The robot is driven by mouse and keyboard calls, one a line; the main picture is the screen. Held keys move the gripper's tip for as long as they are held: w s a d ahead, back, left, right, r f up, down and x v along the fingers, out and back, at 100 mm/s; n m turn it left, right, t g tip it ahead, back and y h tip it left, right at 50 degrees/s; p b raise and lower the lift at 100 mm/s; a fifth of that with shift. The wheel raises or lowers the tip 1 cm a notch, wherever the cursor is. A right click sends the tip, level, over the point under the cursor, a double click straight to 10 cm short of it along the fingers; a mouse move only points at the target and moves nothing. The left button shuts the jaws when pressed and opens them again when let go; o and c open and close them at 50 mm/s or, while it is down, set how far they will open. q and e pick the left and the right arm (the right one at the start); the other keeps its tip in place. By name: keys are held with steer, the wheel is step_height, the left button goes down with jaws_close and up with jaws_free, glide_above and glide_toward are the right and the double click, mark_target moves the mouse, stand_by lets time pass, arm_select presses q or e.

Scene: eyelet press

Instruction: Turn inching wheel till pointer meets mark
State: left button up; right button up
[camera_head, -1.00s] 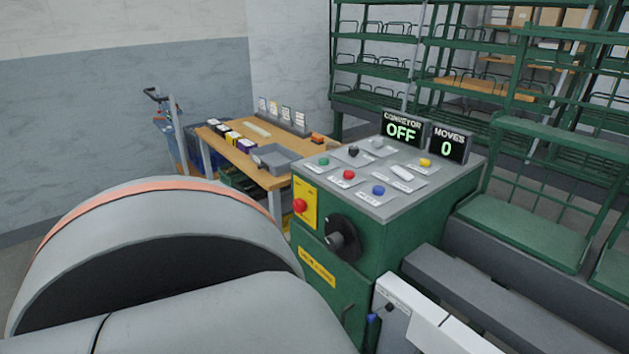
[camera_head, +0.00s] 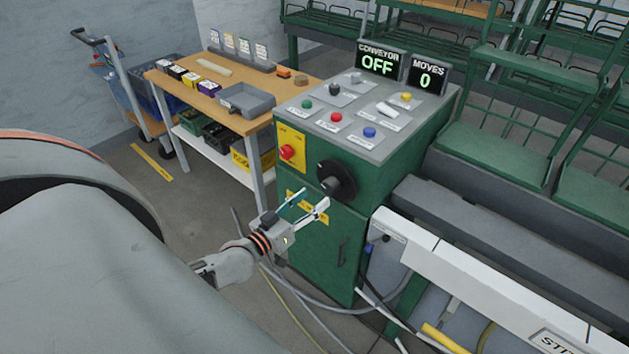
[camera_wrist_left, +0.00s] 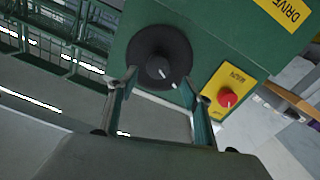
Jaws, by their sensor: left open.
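The inching wheel, a black disc with a raised hub (camera_head: 338,180), is on the front of the green cabinet (camera_head: 318,245). It also shows in the left wrist view (camera_wrist_left: 147,42). Small pale marks show at its hub and lower rim there; I cannot tell for sure which is the pointer and which the mark. My left gripper (camera_head: 315,197) is open and empty, just in front of and below the wheel in the head view. In the left wrist view its fingers (camera_wrist_left: 162,76) point at the wheel, one on each side of the hub, with no clear contact. My right gripper is out of view.
A red button on a yellow plate (camera_head: 299,138) is left of the wheel. Coloured buttons line the cabinet top, under displays reading "OFF" (camera_head: 380,63) and "0" (camera_head: 426,76). A wooden bench (camera_head: 166,81) stands left; a grey conveyor (camera_head: 480,230) runs right. Cables hang below.

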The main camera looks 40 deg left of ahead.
mark_target(326, 189)
arm_select(q)
steer(key=w, duration=0.6)
steer(key=shift+d, duration=0.4)
steer(key=shift+w+d, duration=0.1)
steer(key=shift+w, duration=0.45)
jaws_close()
steer(key=shift+r+m+p, duration=0.1)
steer(key=shift+m+p, duration=0.3)
steer(key=shift+p, duration=0.05)
